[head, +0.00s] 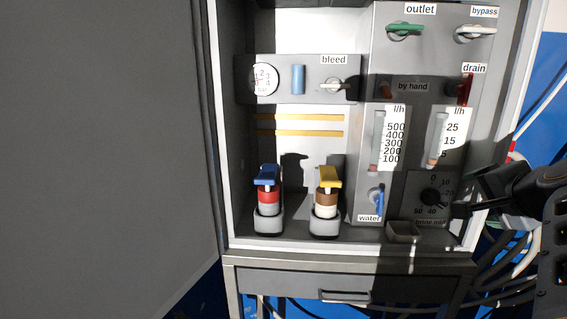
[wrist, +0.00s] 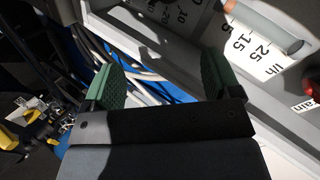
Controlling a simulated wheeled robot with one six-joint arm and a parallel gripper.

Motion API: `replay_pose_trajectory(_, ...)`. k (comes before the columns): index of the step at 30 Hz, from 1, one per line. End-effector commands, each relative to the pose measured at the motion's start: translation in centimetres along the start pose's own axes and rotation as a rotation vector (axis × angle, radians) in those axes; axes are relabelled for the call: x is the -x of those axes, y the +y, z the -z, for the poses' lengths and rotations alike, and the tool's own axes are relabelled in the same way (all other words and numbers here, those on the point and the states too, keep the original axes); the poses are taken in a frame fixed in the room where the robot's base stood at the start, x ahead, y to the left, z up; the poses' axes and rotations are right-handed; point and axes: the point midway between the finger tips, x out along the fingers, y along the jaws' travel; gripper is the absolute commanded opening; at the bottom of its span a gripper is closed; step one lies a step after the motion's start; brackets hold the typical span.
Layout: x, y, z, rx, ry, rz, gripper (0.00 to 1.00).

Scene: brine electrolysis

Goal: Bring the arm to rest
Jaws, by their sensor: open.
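My gripper (head: 472,197) is at the right of the head view, in front of the cabinet's lower right part, next to the brine dial (head: 432,197). In the wrist view my gripper (wrist: 160,82) shows two green finger pads set wide apart with nothing between them. My arm comes in from the right edge of the head view. Whether a finger touches the panel I cannot tell.
The open cabinet (head: 350,262) holds a blue-topped bottle (head: 268,197), a yellow-topped bottle (head: 326,200) and a small grey tray (head: 403,231). A red drain handle (head: 465,90) is above my gripper. A large grey door panel (head: 100,130) fills the left. Hoses (head: 510,255) hang at the lower right.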

Motion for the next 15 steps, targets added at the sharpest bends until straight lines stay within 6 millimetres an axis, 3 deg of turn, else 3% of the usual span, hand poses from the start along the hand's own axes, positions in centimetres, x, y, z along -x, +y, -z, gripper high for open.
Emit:
replay_pose_trajectory(1,-1.7,2.2,-3.3,0.1,-0.075,-0.078,0.83)
replay_pose_trajectory(3,-3.5,5.2,-7.8,0.255,-0.179,-0.176,0.83)
replay_pose_trajectory(6,-5.0,9.4,-14.3,0.498,-0.337,-0.282,0.83)
replay_pose_trajectory(12,-4.8,15.9,-25.4,0.962,-0.609,-0.366,0.83)
replay_pose_trajectory(15,-4.1,17.3,-28.6,1.093,-0.681,-0.35,0.83)
